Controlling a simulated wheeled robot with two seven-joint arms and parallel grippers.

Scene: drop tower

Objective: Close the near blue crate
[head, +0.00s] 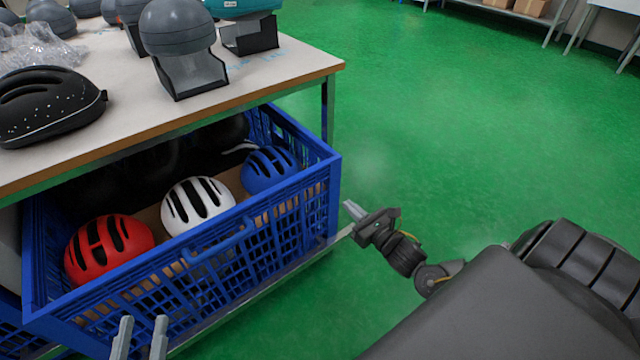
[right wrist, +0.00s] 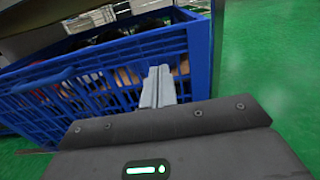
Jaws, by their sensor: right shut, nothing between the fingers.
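The near blue crate (head: 330,200) juts out from under the table, its front part in the open and its back part in shadow beneath the tabletop. It holds a red helmet (head: 108,248), a white helmet (head: 197,204) and a blue helmet (head: 268,168). My right gripper (head: 352,209) is shut and empty, just right of the crate's right front corner. In the right wrist view its fingertips (right wrist: 158,72) are in front of the crate's slotted wall (right wrist: 110,72); contact cannot be told. My left gripper (head: 140,325) is open and empty, low in front of the crate's front wall.
The table (head: 285,75) carries a black helmet (head: 48,103) and grey domes on stands (head: 178,28). Part of another blue crate (head: 12,328) shows at the lower left. The green floor (head: 470,120) on the right is clear. Shelving with boxes stands far back.

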